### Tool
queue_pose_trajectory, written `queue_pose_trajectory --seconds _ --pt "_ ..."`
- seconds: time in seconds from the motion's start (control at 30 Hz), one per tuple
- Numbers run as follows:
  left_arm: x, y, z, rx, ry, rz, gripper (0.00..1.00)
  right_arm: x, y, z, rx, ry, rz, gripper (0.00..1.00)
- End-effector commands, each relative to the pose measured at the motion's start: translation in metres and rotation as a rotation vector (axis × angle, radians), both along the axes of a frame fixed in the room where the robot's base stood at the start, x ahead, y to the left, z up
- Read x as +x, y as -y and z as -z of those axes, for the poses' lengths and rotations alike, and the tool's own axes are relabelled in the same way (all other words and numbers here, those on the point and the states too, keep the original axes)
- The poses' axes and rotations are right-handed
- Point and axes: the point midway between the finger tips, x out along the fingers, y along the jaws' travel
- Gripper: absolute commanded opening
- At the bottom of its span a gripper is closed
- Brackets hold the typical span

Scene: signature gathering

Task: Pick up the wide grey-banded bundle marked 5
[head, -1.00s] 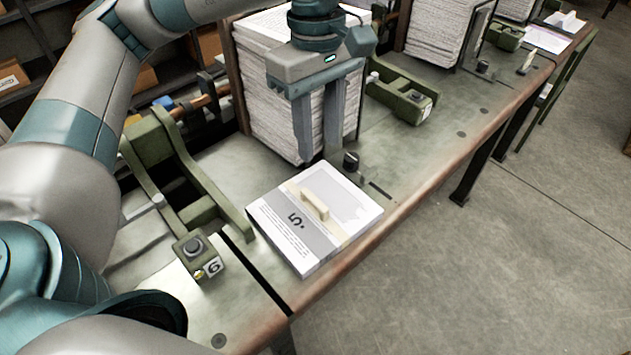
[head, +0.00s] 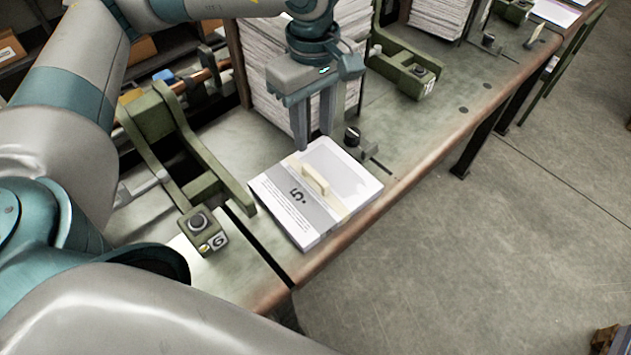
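The wide bundle marked 5 (head: 345,170) lies flat on the bench near its front edge. A grey band with a black 5 crosses its left part, and a small cream grip block (head: 316,181) stands up on top. My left gripper (head: 314,141) hangs just behind the bundle's back edge in the picture, fingers pointing down, with a gap between them and nothing held. It looks apart from the bundle; its exact height is hard to tell. My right gripper is out of the picture.
A tall paper stack (head: 270,110) stands behind my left gripper. A dark knob (head: 352,136) sits behind the bundle. The bench's right front strip is clear.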

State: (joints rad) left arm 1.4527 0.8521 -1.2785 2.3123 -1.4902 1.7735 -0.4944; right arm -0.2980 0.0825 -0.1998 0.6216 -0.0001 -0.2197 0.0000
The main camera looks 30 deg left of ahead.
Motion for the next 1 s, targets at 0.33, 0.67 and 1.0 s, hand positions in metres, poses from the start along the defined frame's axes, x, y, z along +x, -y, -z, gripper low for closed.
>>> queue_pose_trajectory --seconds 0.33,0.67,1.0 --pt "-0.001 0.000 0.054 -0.001 -0.004 0.000 0.34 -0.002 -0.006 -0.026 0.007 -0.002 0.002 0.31" --pt "0.000 0.000 0.066 0.000 0.001 0.001 0.34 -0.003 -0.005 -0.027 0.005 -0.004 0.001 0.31" --pt "-0.001 0.001 0.070 0.000 -0.003 0.000 0.34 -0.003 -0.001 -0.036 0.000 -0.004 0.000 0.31"
